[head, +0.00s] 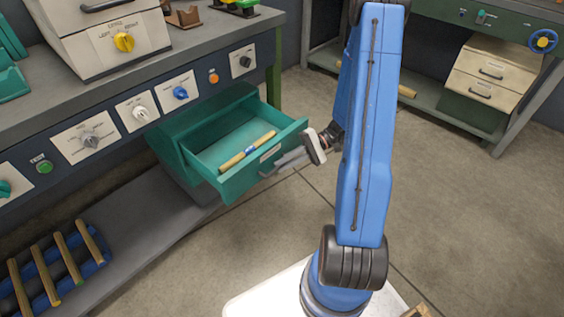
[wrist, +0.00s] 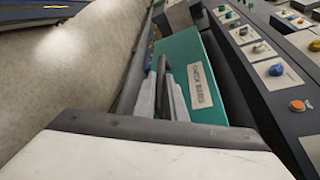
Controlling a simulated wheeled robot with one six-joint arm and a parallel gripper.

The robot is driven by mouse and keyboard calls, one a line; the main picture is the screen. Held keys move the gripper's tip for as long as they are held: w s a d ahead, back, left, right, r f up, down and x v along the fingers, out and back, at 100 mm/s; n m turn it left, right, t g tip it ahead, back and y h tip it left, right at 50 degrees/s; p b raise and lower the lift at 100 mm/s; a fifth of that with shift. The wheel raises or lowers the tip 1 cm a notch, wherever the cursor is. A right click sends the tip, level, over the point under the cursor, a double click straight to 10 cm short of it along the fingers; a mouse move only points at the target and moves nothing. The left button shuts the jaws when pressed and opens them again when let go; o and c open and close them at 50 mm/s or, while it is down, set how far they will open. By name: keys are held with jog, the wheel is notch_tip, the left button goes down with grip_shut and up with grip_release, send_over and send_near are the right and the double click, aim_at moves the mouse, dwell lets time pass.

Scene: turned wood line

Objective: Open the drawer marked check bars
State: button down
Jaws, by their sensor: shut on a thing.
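The green drawer (head: 240,181) stands pulled out from its cabinet under the left bench in the head view. A yellow bar (head: 240,153) with a darker band lies inside it. In the wrist view the drawer front (wrist: 185,50) bears a pale label (wrist: 201,79) that appears to read "CHECK BARS". My gripper (head: 284,163) is at the drawer front. In the wrist view its grey fingers (wrist: 163,95) are shut on the dark drawer handle (wrist: 165,72). The fingers hide part of the handle.
The bench panel above the drawer carries several knobs and an orange button (head: 213,78). A lower shelf (head: 135,225) at left holds a rack of wooden rods (head: 62,257). Another bench with cream drawers (head: 490,75) stands at upper right. Open floor (head: 480,200) lies to the right.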

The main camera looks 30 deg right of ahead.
jog(key=c, duration=1.8)
grip_release()
jog(key=shift+d, duration=0.1)
jog(key=v, duration=1.7)
jog(key=shift+d+r, duration=0.1)
jog(key=shift+d, duration=0.1)
jog(key=shift+a, duration=0.1)
